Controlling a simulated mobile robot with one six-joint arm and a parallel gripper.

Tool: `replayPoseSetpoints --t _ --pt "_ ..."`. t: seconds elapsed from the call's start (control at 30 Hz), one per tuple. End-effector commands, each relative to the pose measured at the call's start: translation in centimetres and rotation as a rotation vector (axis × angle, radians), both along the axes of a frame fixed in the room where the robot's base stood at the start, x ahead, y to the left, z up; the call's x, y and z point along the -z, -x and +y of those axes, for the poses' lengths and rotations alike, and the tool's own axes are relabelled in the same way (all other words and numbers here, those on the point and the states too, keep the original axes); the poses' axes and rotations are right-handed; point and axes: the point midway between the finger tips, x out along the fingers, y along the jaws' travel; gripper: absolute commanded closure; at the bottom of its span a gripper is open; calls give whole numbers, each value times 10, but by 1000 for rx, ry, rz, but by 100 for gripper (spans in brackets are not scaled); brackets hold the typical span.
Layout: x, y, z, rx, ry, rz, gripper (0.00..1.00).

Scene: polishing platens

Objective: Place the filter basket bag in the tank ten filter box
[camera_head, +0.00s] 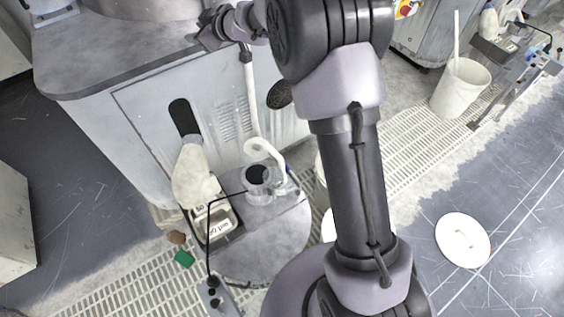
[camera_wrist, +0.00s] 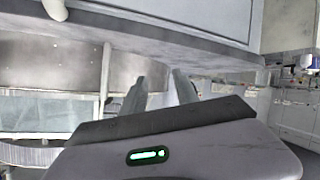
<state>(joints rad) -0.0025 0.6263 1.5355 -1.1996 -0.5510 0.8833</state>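A pale, bag-like thing (camera_head: 195,178), which may be the filter basket bag, stands at the back of an open box (camera_head: 222,228) with a white "µm" label. That box sits beside a round grey tank lid (camera_head: 270,240). No tank number is readable, so I cannot tell whether this is the tank ten filter box. My gripper (camera_head: 212,30) is at the upper left in the head view, beside the machine's worktop and far above the bag. In the wrist view its two grey fingers (camera_wrist: 161,92) stand apart with nothing visible between them. Neither bag nor box shows clearly there.
A machine cabinet (camera_head: 150,130) with a grey worktop (camera_head: 110,60) stands behind the box. A white hose (camera_head: 262,150) enters a clear round fitting (camera_head: 258,185). A white bucket (camera_head: 460,88) and round white lid (camera_head: 463,240) are at right. The dark floor (camera_head: 110,190) is clear at left.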

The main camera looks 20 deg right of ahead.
Motion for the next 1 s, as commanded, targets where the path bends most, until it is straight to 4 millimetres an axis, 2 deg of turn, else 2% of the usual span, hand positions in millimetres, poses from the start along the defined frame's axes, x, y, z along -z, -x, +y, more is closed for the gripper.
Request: replayPoseSetpoints --t 0.03,0.07,0.1,0.17,0.2,0.23,0.27,0.3,0.4,0.5,0.57,0.63,1.0 --pt "-55 19 -32 166 -25 -26 64" --pt "-79 37 -55 281 -45 -22 64" --pt "-103 70 -84 426 -74 4 64" --pt "-119 135 -119 618 -128 84 64" --pt "-118 185 -134 724 -171 161 64" --pt "-112 224 -140 788 -207 228 64" --pt "-103 260 -142 837 -242 298 64" --pt "-89 306 -138 882 -288 394 64" --pt "-54 397 -114 918 -393 607 64" --pt "-30 453 -88 901 -468 754 64" --pt "-23 471 -77 887 -494 805 64" --pt "-19 480 -71 879 -509 833 64" --pt "-19 481 -71 878 -510 837 64"
